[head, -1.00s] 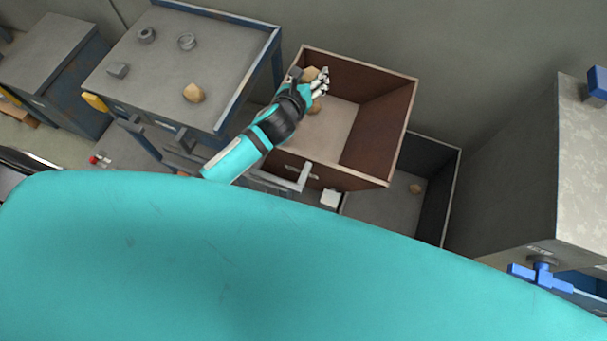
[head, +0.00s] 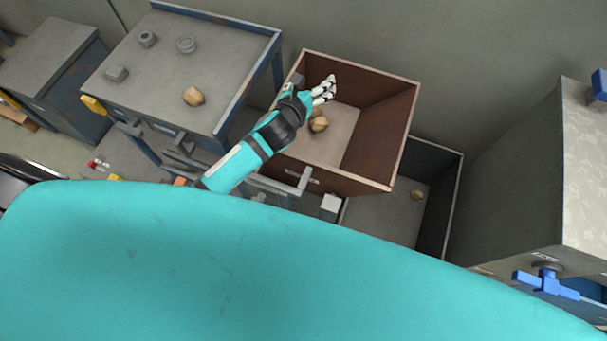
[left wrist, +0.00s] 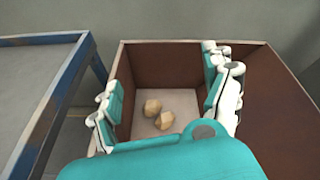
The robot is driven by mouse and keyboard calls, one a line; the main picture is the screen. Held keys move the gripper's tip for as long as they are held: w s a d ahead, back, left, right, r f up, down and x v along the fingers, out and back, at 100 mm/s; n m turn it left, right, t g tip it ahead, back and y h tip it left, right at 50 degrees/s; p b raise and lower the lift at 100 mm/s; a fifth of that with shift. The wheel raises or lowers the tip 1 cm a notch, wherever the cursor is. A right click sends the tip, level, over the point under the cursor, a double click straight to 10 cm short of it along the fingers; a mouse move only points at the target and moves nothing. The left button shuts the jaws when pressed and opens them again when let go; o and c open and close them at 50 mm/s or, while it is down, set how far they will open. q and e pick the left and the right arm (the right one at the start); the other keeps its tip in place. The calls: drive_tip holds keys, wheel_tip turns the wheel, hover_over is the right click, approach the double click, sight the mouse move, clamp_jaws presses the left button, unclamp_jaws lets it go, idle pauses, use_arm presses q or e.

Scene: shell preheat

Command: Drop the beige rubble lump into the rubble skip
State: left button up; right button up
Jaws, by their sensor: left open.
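The rubble skip appears to be the brown open-topped box (head: 380,135); its wall also shows in the left wrist view (left wrist: 165,62). Two beige rubble lumps lie on its floor, a front one (head: 319,125) and a partly covered one behind it (head: 315,112). In the left wrist view they lie side by side, one left (left wrist: 152,106) and one right (left wrist: 165,120). My left gripper (head: 327,90) is open and empty above the box, its fingers spread (left wrist: 165,95) over the lumps without touching them. My right gripper is not in view.
A grey table (head: 150,60) with a blue rim, left of the box, bears another beige lump (head: 193,96) and several grey metal parts. A dark lower bin (head: 450,190) right of the box holds a small lump (head: 417,195). A grey cabinet (head: 530,180) stands at right.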

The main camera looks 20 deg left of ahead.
use_arm(q)
drive_tip(key=v, duration=1.2)
